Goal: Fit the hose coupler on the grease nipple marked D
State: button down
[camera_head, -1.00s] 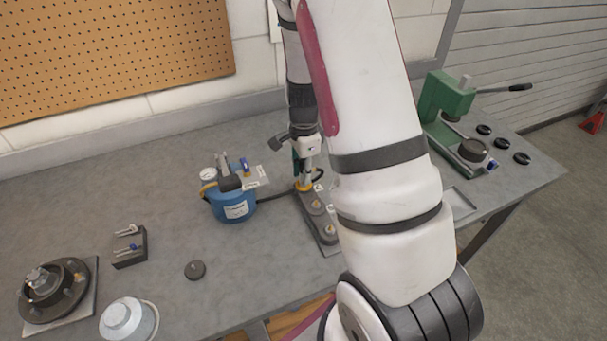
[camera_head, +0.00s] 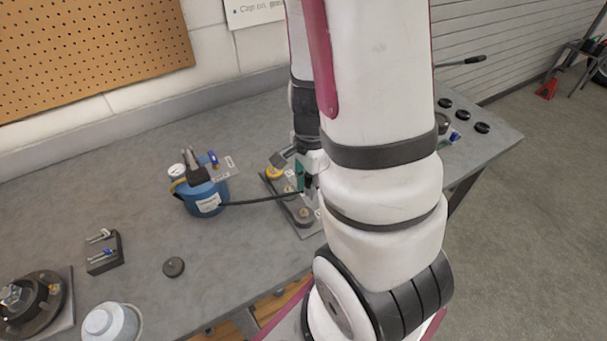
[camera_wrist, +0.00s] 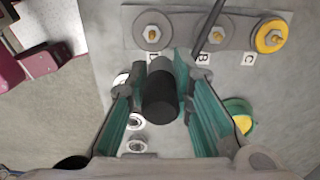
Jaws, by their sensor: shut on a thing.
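My gripper (camera_wrist: 160,110) is shut on a dark cylinder, the hose coupler (camera_wrist: 160,96), in the wrist view. A thin black hose (camera_wrist: 209,28) shows beyond the fingers. The nipple plate (camera_wrist: 183,15) lies beyond the coupler in that view, with grey-based nipples at left (camera_wrist: 153,31) and middle (camera_wrist: 215,29), and a yellow-based one (camera_wrist: 270,36) at right. Labels B and C are readable; I cannot make out a D. The coupler is apart from these nipples. In the head view, the plate (camera_head: 304,232) is partly hidden behind my arm.
The blue grease pump (camera_head: 205,198) stands left of the plate, its hose (camera_head: 255,201) running to my gripper. Black rings (camera_head: 463,115) lie at right.

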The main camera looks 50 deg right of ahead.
jog(key=shift+s+r+p, duration=0.15)
jog(key=shift+s+p, duration=0.15)
jog(key=shift+s, duration=0.15)
jog(key=shift+r, duration=0.15)
jog(key=shift+r+p, duration=1.35)
jog(key=shift+p, duration=0.2)
jog(key=shift+w, duration=0.2)
